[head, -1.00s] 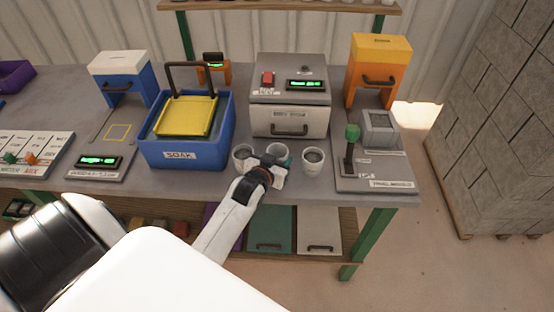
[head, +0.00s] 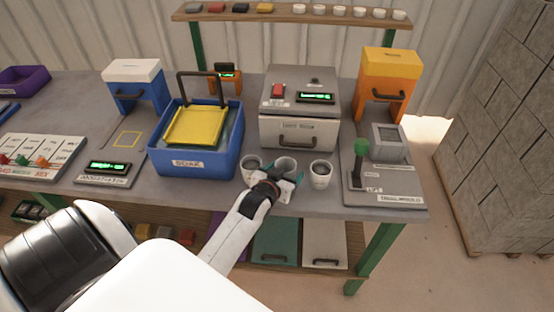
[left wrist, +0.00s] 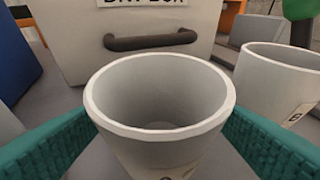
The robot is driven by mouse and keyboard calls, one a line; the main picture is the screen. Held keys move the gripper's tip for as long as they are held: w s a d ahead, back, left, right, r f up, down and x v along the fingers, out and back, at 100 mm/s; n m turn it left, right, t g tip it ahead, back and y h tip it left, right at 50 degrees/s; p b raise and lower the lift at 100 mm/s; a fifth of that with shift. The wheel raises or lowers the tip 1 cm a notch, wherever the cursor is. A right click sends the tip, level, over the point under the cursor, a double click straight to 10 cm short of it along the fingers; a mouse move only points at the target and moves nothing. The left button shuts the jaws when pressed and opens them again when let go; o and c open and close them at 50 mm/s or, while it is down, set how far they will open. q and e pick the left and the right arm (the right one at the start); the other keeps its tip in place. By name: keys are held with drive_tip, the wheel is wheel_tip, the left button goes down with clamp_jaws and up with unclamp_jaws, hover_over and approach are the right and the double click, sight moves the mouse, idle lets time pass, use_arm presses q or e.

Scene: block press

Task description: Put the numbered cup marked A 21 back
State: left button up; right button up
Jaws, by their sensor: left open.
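Three pale cups with dark contents or shaded insides stand in a row at the front of the bench: a left cup (head: 252,167), a middle cup (head: 286,165) and a right cup (head: 321,174). My left gripper (head: 284,184) is at the middle cup. In the left wrist view, its open teal fingers (left wrist: 160,150) lie on either side of the empty middle cup (left wrist: 160,95). The right cup also shows in the left wrist view (left wrist: 275,85), with a partly visible label. I cannot read A 21 on any cup. My right gripper is out of view.
A grey box with a handle (head: 298,133) stands right behind the cups. A blue SOAK tub (head: 195,165) is to the left and a lever station (head: 385,185) to the right. A shelf (head: 285,17) at the back holds several small white cups.

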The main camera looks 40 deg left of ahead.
use_arm(q)
drive_tip(key=v, duration=1.1)
drive_tip(key=shift+s+b, duration=0.2)
drive_tip(key=shift+b, duration=0.2)
drive_tip(key=shift+r, duration=0.1)
drive_tip(key=s+d+f+m+g+h, duration=0.1)
drive_tip(key=s+d+f+m+g, duration=0.15)
drive_tip(key=s+d+g, duration=0.4)
drive_tip(key=s+d+f+m+g+h, duration=0.2)
drive_tip(key=s+d+f+g, duration=0.15)
drive_tip(key=s, duration=0.55)
wheel_tip(320, 180, down, 25)
drive_tip(key=s+g, duration=0.1)
drive_tip(key=s+a+f+g, duration=0.1)
drive_tip(key=s+a+f, duration=0.2)
drive_tip(key=s+f, duration=1.3)
drive_tip(key=shift+s+f, duration=0.25)
drive_tip(key=shift+s, duration=0.25)
